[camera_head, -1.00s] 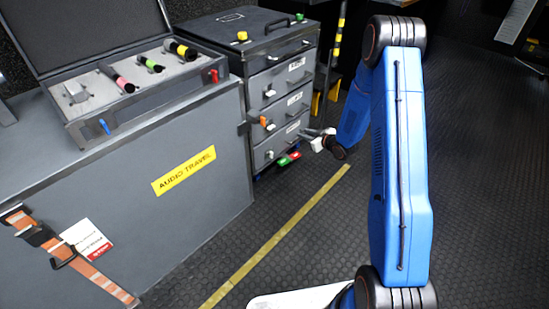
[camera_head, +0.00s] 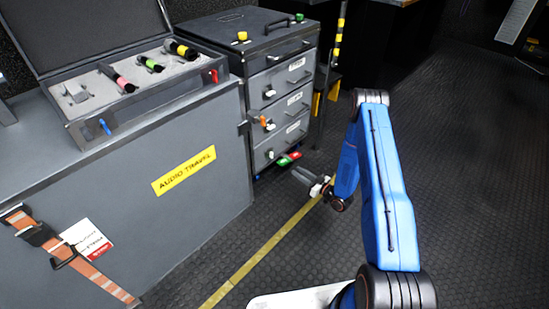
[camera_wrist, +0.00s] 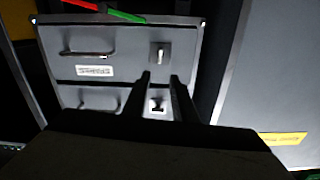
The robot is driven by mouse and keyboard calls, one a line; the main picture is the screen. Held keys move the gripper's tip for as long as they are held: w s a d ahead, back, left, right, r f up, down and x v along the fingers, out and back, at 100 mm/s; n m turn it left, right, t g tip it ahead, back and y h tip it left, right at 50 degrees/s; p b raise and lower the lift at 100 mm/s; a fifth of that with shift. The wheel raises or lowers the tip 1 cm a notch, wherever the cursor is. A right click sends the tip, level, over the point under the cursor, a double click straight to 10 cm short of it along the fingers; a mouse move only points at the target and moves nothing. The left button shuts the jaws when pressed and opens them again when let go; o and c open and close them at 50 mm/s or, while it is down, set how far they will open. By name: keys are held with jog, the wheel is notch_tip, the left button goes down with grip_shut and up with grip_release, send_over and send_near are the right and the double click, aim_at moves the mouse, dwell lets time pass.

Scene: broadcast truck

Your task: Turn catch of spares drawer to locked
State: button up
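The grey drawer cabinet (camera_head: 281,45) stands at the back centre, with pale catches on the left of its drawer fronts: an upper catch (camera_head: 269,93), a middle catch (camera_head: 270,126) and a lower catch (camera_head: 270,154). The drawer labels are too small to read, so I cannot tell which is the spares drawer. My gripper (camera_head: 303,177) is in front of the cabinet, low and apart from it. In the wrist view, which looks upside down, my gripper (camera_wrist: 162,79) is open and empty. One catch (camera_wrist: 159,55) shows beyond the fingertips; another catch (camera_wrist: 157,103) shows between the fingers.
Red (camera_head: 295,155) and green (camera_head: 283,161) tags are at the cabinet's foot. An orange piece (camera_head: 263,119) sits by the middle catch. The grey audio case (camera_head: 120,220) stands at left, an open foam-lined box (camera_head: 150,97) on it. The floor (camera_head: 480,190) at right is clear.

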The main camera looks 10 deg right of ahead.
aim_at(271, 155)
jog(key=x, duration=1.7)
jog(key=shift+a, duration=0.2)
grip_shut()
